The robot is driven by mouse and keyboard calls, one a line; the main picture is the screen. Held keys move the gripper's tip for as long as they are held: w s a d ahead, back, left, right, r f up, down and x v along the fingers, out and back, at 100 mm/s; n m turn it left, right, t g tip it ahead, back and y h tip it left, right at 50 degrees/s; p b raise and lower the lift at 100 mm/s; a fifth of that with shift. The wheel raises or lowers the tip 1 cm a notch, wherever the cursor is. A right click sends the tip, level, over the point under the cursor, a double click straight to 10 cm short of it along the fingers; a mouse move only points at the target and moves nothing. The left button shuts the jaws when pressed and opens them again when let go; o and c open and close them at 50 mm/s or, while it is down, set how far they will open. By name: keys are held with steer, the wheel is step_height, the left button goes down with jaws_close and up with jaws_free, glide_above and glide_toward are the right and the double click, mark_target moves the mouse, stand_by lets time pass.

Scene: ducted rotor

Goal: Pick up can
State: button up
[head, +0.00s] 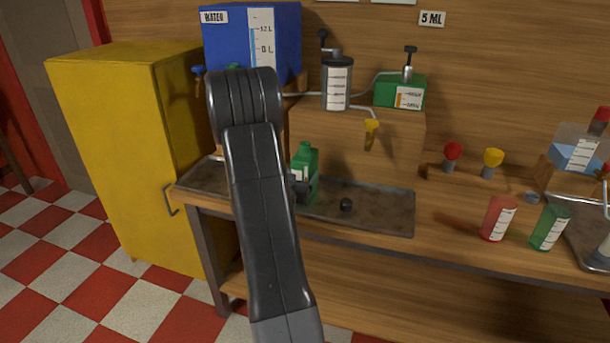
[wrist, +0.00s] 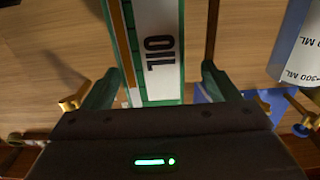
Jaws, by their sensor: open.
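A green can (head: 307,165) with a pale label stands upright on the dark tray, just right of my arm in the head view. Dark parts of my gripper (head: 300,190) show low in front of it, and my arm hides some of its left side. In the wrist view my gripper (wrist: 160,90) is open. Between its fingers is a green body with a white label reading "OIL" (wrist: 159,50) and an orange strip, apparently the can. Gaps show on both sides of it, so the fingers look apart from it.
The dark tray (head: 385,217) also holds a small black knob (head: 346,204). A wooden block (head: 405,140) with a yellow tap (head: 371,128) rises behind it. A yellow cabinet (head: 110,150) stands left. Red (head: 497,217) and green (head: 549,227) bottles stand on the bench at right.

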steer(key=x, duration=0.2)
steer(key=p+x, duration=0.1)
steer(key=x, duration=0.1)
steer(key=shift+s+d, duration=0.2)
steer(key=shift+d, duration=0.2)
steer(key=shift+w+d, duration=0.1)
steer(key=shift+w, duration=0.4)
steer(key=c, duration=1.3)
steer(key=shift+r, duration=0.1)
steer(key=shift+c, duration=1.4)
steer(key=shift+r, duration=0.1)
